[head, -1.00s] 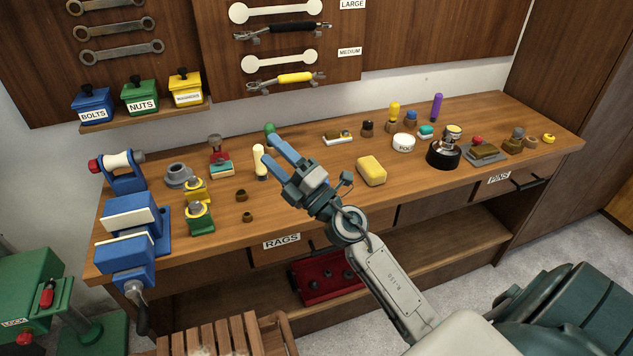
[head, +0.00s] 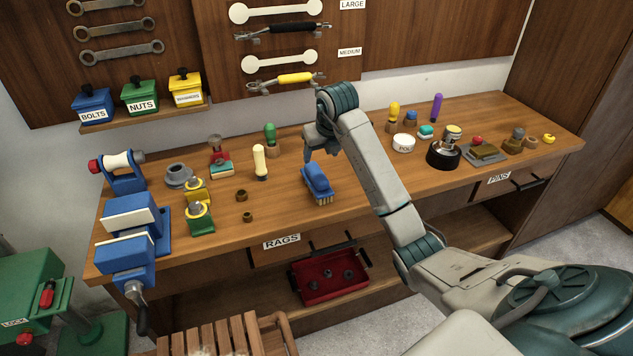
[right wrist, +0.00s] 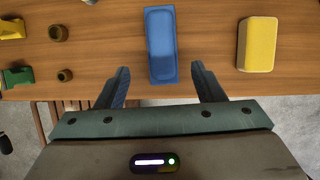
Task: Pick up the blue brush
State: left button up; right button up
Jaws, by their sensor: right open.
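The blue brush (head: 318,183) sits on the wooden workbench with its pale bristles down, near the front edge. In the right wrist view the brush (right wrist: 160,45) lies straight ahead, lengthwise between the lines of the two fingers. My right gripper (head: 318,152) is at the brush's far side in the head view, partly hidden by its own wrist. In the right wrist view the right gripper (right wrist: 160,70) is open and empty, its fingers spread wider than the brush. I see no contact with the brush. My left gripper is not in view.
A yellow block (right wrist: 257,45) lies to the right of the brush; my arm hides it in the head view. A cream-handled tool (head: 260,162) and small brown cups (head: 242,194) stand to the left. A blue vise (head: 128,240) is at the bench's left end.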

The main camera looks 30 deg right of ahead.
aim_at(317, 171)
jog(key=p+x, duration=0.1)
jog(key=x, duration=0.4)
jog(key=shift+d+f+p, duration=0.1)
jog(key=shift+f+p, duration=0.1)
jog(key=shift+p, duration=0.1)
jog(key=shift+w+f+p, duration=0.1)
jog(key=shift+f+p, duration=0.1)
jog(key=shift+p, duration=0.1)
jog(key=p+x, duration=0.2)
jog(key=x, duration=0.2)
jog(key=shift+w+d+f, duration=0.1)
jog(key=shift+w+f, duration=0.1)
jog(key=shift+f, duration=0.1)
jog(key=shift+f, duration=0.25)
jog(key=c, duration=0.9)
jog(key=shift+o, duration=0.2)
jog(key=shift+r, duration=0.2)
